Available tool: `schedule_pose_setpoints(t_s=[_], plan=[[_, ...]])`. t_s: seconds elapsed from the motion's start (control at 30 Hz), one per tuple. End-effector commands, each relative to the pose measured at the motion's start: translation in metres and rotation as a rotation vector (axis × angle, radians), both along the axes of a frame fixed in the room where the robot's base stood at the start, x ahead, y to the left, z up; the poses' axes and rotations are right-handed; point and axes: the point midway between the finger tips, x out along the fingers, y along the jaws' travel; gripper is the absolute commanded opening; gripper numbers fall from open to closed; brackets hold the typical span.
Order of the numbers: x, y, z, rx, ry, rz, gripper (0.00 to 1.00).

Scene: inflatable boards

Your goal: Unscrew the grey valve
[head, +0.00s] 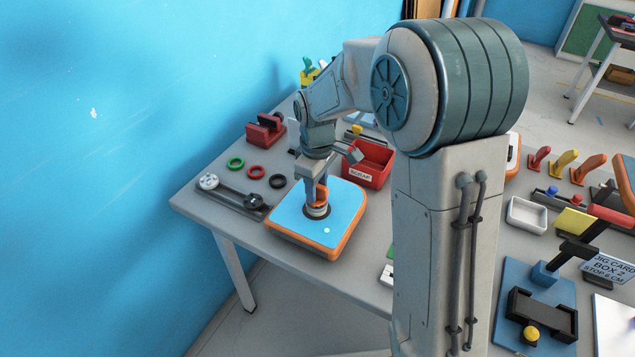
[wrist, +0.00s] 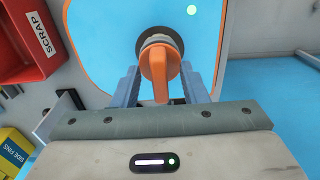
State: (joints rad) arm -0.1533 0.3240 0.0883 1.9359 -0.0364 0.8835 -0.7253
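The valve is a pale grey round collar (wrist: 160,42) with an orange lever handle (wrist: 160,66), set in an inflatable board (head: 290,222) with a blue top and orange edge. In the head view the collar (head: 317,211) shows below my gripper (head: 317,196), which points down over it. In the wrist view my gripper's blue-grey fingers (wrist: 160,82) stand apart, one on each side of the valve. The handle hangs between them. The fingertips lie close beside the collar. I cannot tell whether they touch it.
A red scrap box (head: 368,164) stands behind the board. A red block-like holder (head: 265,131) is near the blue wall. Other benches with parts are at the right.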

Motion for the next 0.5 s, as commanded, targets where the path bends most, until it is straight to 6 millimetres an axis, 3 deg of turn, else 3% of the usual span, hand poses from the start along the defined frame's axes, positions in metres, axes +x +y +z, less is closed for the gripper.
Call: schedule_pose_setpoints(t_s=[0.17,0.5], plan=[[0.001,0.000,0.011,0.001,-0.004,0.000,0.39],[0.000,0.000,0.084,0.001,-0.006,0.000,0.39]])
